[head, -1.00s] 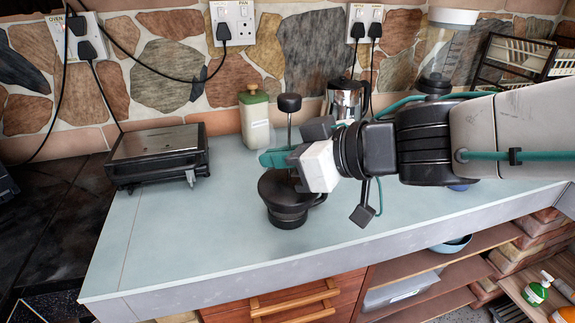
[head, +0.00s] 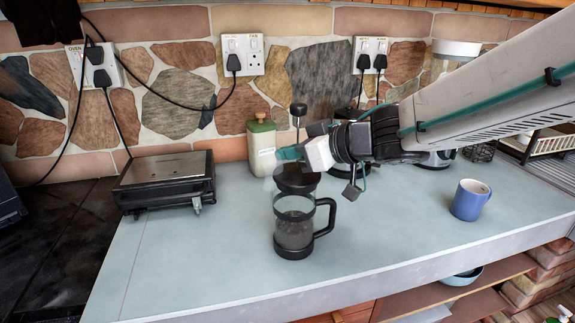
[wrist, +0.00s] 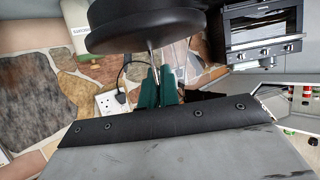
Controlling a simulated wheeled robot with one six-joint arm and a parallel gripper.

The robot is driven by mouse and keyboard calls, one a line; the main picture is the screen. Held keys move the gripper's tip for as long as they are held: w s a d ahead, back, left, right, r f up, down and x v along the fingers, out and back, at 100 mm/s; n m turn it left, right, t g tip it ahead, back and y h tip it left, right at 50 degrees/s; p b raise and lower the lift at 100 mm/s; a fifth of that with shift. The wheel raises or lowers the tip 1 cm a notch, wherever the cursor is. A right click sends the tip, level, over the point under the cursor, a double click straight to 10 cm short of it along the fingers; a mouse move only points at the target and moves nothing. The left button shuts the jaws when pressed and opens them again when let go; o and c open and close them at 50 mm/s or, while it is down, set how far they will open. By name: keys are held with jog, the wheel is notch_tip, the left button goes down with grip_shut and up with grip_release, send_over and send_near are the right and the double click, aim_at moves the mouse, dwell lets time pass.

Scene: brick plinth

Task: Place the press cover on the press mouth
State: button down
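The press cover (head: 297,181) is a black disc with a thin rod and a black knob (head: 298,109) on top. My gripper (head: 288,153) is shut on the rod, between disc and knob. The press (head: 293,229), a clear glass jug with black bands and a black handle, stands upright on the counter, right below the cover. The disc overlaps the press mouth in the head view; I cannot tell whether they touch. In the wrist view the cover (wrist: 150,27) is at the top, with the teal fingers (wrist: 157,86) around its rod; the press does not show there.
A black and steel grill (head: 165,181) stands at the left of the counter (head: 200,260). A cream canister with a green lid (head: 262,144) is behind the press. A blue mug (head: 470,201) is at the right. The counter left and front of the press is clear.

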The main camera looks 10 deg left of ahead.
aim_at(286, 165)
jog(key=shift+w+a+f, duration=0.1)
jog(key=shift+w+a, duration=0.25)
jog(key=shift+w, duration=0.35)
jog(key=shift+f, duration=1.7)
jog(key=shift+f, duration=0.15)
jog(key=c, duration=1.6)
grip_release()
jog(key=shift+c, duration=0.2)
jog(key=shift+d+r, duration=0.1)
jog(key=shift+r, duration=0.15)
jog(key=v, duration=1.1)
jog(key=shift+s+d+r, duration=0.2)
jog(key=shift+d, duration=0.1)
